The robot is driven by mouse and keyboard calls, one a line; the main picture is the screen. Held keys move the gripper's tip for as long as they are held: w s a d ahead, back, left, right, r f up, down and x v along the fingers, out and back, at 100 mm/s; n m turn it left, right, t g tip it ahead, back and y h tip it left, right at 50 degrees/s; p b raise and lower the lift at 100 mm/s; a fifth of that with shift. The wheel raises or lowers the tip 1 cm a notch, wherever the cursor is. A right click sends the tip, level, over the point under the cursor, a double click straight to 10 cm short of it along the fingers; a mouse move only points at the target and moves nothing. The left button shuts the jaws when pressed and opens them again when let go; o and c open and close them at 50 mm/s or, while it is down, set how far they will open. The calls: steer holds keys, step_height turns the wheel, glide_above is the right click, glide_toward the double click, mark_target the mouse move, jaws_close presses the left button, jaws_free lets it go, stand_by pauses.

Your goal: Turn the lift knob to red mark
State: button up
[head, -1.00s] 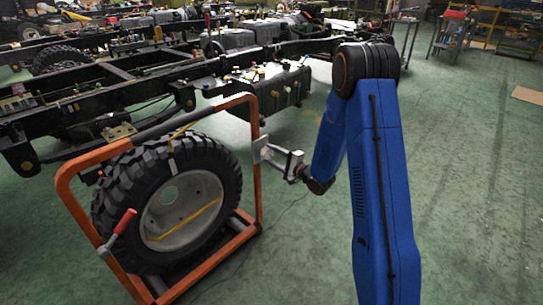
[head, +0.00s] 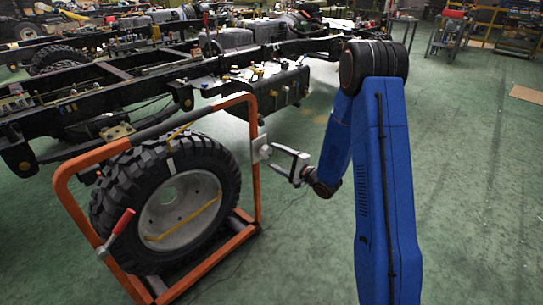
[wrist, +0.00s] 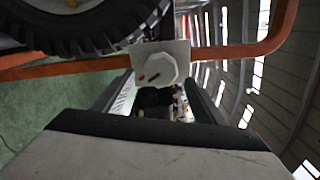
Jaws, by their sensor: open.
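The lift knob (wrist: 156,69) is a pale, many-sided knob on a light plate (wrist: 181,47) fixed to the orange frame. A short dark line shows on the knob's lower face, and a small red mark (wrist: 141,78) lies just left of it; the two appear apart. In the head view the plate (head: 260,147) sits on the frame's right upright, and the knob's marks are too small to read. My gripper (head: 273,157) is open and empty, its fingers pointing at the plate with a small gap. In the wrist view its fingers (wrist: 160,90) stand either side below the knob.
The orange frame (head: 161,132) holds a large tyred wheel (head: 120,195) and has a red-handled lever (head: 124,221). A black truck chassis (head: 150,88) stands behind it. The green floor to the right is mostly clear.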

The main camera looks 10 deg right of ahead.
steer(key=v, duration=1.4)
